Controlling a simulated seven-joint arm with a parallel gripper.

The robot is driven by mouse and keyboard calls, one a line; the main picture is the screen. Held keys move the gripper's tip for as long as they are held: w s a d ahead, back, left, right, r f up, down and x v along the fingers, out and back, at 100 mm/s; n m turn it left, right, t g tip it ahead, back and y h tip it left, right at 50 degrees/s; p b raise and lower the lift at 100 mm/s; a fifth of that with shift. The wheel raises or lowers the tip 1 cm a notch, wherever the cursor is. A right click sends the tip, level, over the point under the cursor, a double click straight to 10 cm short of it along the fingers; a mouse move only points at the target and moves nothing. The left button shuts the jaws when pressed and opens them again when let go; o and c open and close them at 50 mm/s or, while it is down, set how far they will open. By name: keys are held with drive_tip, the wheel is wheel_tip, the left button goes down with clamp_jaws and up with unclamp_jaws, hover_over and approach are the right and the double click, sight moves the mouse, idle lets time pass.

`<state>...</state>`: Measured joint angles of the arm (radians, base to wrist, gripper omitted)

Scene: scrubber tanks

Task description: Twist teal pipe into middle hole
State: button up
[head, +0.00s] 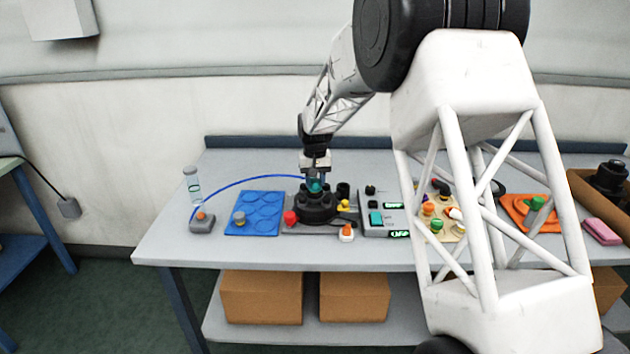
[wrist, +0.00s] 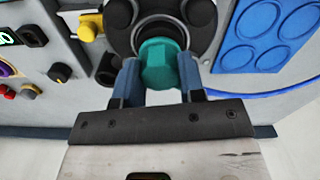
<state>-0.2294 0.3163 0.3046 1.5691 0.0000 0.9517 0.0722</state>
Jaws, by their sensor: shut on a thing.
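The teal pipe (wrist: 158,64) is between the two blue fingers of my gripper (wrist: 160,80) in the wrist view. My gripper is shut on it. The pipe's far end meets the round black fixture (wrist: 150,22), but how deep it sits in a hole cannot be told. In the head view the teal pipe (head: 315,185) shows just below my gripper (head: 315,174), over the middle of the black fixture (head: 319,206). The middle hole is hidden by the pipe and fingers.
A blue mat with round recesses (head: 253,222) lies left of the fixture. A blue hose (head: 245,183) arcs from a grey base (head: 202,222) toward the fixture. A yellow valve (wrist: 91,27) and a grey control box (head: 383,218) stand close on the other side.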

drive_tip(key=shift+m, duration=0.4)
drive_tip(key=shift+m, duration=0.8)
drive_tip(key=shift+f, duration=0.25)
drive_tip(key=shift+c, duration=0.4)
drive_tip(key=o, duration=1.2)
drive_tip(key=shift+c, duration=0.2)
drive_tip(key=shift+o, duration=0.5)
